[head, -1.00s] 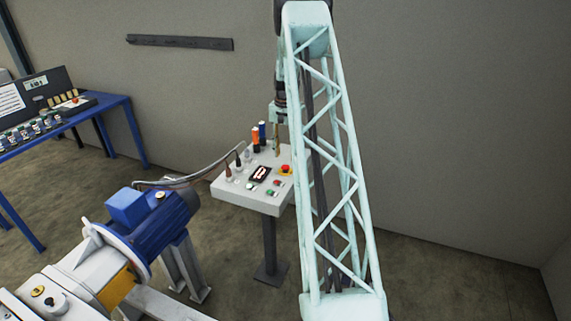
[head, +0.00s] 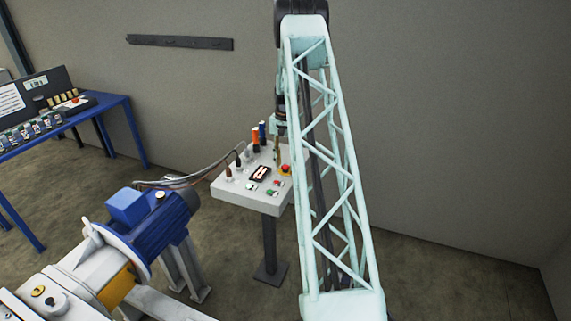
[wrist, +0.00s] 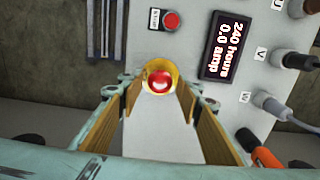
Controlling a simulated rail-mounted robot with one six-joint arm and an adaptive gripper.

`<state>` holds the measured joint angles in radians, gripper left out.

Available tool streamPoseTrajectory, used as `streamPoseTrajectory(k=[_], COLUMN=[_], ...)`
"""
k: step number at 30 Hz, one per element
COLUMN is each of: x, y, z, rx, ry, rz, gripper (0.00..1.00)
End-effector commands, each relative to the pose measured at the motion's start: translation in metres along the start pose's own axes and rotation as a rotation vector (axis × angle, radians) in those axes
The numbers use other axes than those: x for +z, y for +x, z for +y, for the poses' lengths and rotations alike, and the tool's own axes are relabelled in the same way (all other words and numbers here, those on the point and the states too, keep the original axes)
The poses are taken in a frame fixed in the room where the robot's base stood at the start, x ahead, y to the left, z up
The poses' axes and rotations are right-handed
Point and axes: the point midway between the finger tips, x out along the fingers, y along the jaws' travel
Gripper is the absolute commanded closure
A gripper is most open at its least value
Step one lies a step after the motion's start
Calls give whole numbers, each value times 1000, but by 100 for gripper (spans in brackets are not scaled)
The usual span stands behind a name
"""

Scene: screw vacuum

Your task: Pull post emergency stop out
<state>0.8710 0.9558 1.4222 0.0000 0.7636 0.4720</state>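The post emergency stop is a red mushroom button on a yellow round base (wrist: 161,80), on the grey panel of the post. It also shows in the head view as a red button (head: 286,168) at the panel's right side. My gripper (wrist: 160,88) is open, its two wood-coloured pads to the left and right of the button in the wrist view. The button sits between the fingertips; I cannot tell whether either finger touches it. In the head view my gripper (head: 277,157) is over the panel, partly hidden by my arm.
The post's panel (head: 245,202) carries a display (wrist: 222,47) reading "240 hours 0.0 amp", a small red button (wrist: 171,20) and several cable plugs (wrist: 293,59). An orange plug (wrist: 266,158) is close to the right finger. A blue motor (head: 165,225) stands at left.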

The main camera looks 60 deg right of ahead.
Motion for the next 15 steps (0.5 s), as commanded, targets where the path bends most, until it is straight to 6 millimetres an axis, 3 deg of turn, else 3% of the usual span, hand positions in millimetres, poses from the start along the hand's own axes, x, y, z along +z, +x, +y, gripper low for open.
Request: streamPoseTrajectory(k=[9,15], x=[0,0], y=[0,-7], z=[0,0], rx=[0,-1], ry=[0,0], rz=[0,1], gripper=[96,96])
